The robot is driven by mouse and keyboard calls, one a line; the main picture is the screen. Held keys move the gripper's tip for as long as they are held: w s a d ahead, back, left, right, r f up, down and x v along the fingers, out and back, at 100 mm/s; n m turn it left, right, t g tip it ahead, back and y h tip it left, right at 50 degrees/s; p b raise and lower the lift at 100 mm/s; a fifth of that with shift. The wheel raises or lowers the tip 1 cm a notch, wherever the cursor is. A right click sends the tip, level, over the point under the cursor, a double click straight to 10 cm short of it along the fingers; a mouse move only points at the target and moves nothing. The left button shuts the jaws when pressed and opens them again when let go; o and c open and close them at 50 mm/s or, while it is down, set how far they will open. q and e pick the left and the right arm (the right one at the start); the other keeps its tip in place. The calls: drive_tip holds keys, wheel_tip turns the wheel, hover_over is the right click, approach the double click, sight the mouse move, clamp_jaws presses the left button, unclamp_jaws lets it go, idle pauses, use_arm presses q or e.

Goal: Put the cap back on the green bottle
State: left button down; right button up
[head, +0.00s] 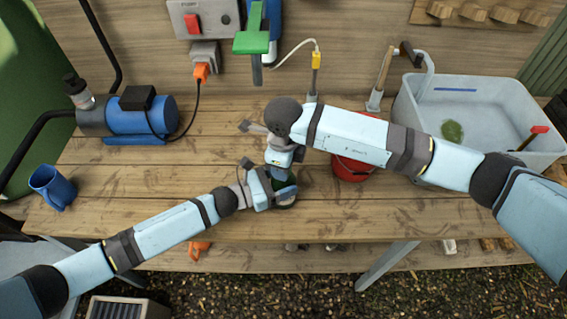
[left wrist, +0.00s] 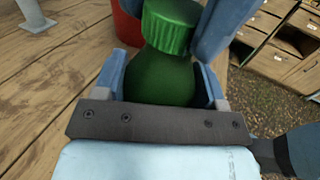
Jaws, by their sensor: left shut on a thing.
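The green bottle (left wrist: 160,80) stands between the blue fingers of my left gripper (left wrist: 165,85), which is shut on its body. In the head view a dark green bit of the bottle (head: 287,204) shows beside my left gripper (head: 280,187). The ribbed green cap (left wrist: 170,27) is at the top of the bottle's neck; I cannot tell whether it is fully seated. My right gripper (head: 287,162) is right above the bottle, pointing down.
A red bucket (head: 351,170) stands close to the right of the bottle. The bench (head: 130,180) between mug and grippers is mostly clear.

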drive_tip(key=m, duration=0.4)
drive_tip(key=shift+m, duration=0.3)
drive_tip(key=m, duration=0.5)
drive_tip(key=shift+m, duration=0.4)
drive_tip(key=o, duration=1.1)
wheel_tip(320, 180, up, 8)
drive_tip(key=shift+f, duration=0.25)
use_arm(q)
drive_tip(key=shift+c, duration=0.6)
unclamp_jaws()
